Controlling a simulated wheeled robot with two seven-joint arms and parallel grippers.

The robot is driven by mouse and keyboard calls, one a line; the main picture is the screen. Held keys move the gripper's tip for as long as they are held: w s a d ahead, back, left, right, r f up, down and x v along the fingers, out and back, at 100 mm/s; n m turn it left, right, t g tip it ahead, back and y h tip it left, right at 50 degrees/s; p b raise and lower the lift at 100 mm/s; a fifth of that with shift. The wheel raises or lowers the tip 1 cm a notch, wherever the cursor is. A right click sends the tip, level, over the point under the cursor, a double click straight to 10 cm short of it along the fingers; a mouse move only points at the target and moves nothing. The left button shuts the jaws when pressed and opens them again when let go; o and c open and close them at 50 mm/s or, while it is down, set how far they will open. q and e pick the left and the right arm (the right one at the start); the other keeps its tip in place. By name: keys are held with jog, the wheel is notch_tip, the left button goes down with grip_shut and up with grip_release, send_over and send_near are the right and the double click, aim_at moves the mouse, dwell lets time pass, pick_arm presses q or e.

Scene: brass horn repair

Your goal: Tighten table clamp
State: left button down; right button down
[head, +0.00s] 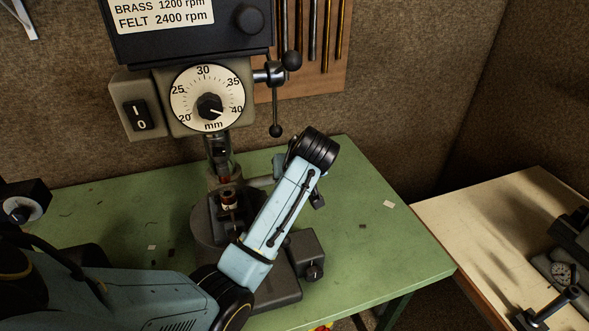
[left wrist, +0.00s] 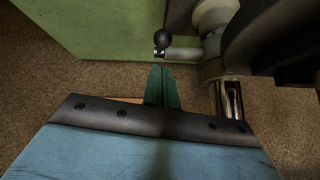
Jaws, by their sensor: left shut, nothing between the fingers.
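The drill press stands on the green table, its depth dial (head: 207,97) facing me. In the left wrist view, a short grey lever with a black ball knob (left wrist: 163,38) sticks out from a collar (left wrist: 214,62) beside a shiny column (left wrist: 229,98); it looks like the table clamp. My left gripper (left wrist: 163,72) is shut and empty, its teal fingertips just beside the lever. I cannot tell whether they touch it. My right gripper is not in view.
The press's feed handle (head: 276,131) hangs close above my left wrist. A grey block with a knob (head: 309,256) is at the press base. The green table (head: 400,245) is mostly clear at right.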

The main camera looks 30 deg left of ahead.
pick_arm(q)
jog(key=shift+x, duration=2.15)
